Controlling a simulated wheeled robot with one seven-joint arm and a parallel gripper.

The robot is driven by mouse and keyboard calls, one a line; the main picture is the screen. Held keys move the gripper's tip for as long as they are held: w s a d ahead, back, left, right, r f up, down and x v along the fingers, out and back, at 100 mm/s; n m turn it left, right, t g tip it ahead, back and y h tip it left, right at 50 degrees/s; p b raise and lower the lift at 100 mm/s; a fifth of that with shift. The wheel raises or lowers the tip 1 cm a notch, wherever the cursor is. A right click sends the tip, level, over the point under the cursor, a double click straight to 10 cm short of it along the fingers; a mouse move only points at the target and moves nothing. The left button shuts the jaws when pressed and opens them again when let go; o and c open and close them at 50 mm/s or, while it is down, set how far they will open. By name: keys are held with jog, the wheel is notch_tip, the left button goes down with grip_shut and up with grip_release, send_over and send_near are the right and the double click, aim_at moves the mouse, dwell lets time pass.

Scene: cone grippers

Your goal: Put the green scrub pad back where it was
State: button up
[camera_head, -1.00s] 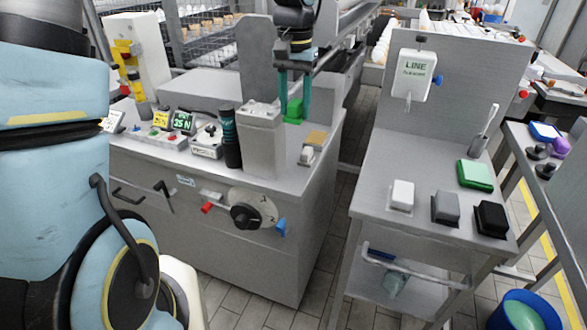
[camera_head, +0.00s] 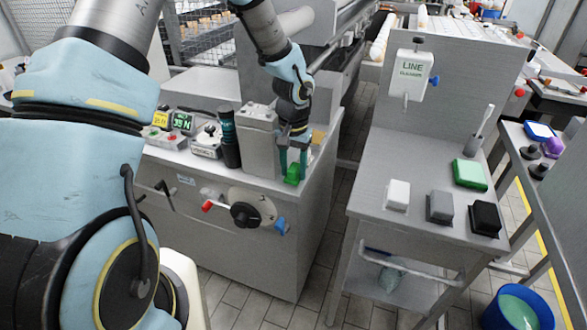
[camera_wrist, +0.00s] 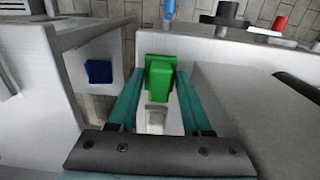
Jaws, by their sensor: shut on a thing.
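The green scrub pad (camera_head: 291,174) is held between the teal fingers of my gripper (camera_head: 293,163), near the front right corner of the grey machine's top. In the wrist view the pad (camera_wrist: 160,72) sits between the two fingertips (camera_wrist: 161,84), which press its sides. A gap under the pad cannot be judged clearly. On the side table (camera_head: 372,178), a flat green block (camera_head: 469,173) lies at the back right. A white block (camera_head: 398,193), a grey block (camera_head: 440,206) and a black block (camera_head: 485,217) stand along its front, each on a base.
A grey column (camera_head: 258,140) and a dark cylinder (camera_head: 230,140) stand left of my gripper on the machine top. A floor gap (camera_head: 338,215) separates the machine from the side table. The table's upright back panel (camera_head: 460,85) carries a white LINE box (camera_head: 411,75).

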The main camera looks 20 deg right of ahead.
aim_at(294, 167)
jog(key=shift+f, duration=0.3)
jog(key=shift+f, duration=0.1)
jog(key=o, duration=0.9)
notch_tip(294, 167, up, 12)
jog(key=shift+r+b, duration=0.15)
jog(key=shift+b, duration=1)
